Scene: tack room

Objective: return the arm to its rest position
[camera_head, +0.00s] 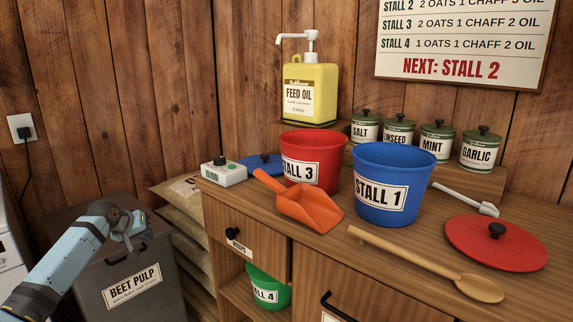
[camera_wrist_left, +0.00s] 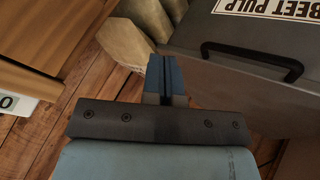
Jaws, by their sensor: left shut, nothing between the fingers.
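My left arm comes in from the lower left in the head view. Its gripper (camera_head: 136,240) is in front of the grey beet pulp bin (camera_head: 112,271), to the left of the counter, and clear of everything on it. In the left wrist view the fingers (camera_wrist_left: 166,78) are together with nothing between them. The bin's lid and handle (camera_wrist_left: 252,62) lie beyond them to the right there. My right gripper is not in view.
The wooden counter (camera_head: 340,262) holds a red bucket (camera_head: 321,148), a blue bucket (camera_head: 394,177), an orange scoop (camera_head: 305,205), a wooden spoon (camera_head: 425,262) and a red lid (camera_head: 496,243). Pale sacks (camera_head: 183,215) are stacked between bin and counter. A green bucket (camera_head: 268,289) stands on the shelf below.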

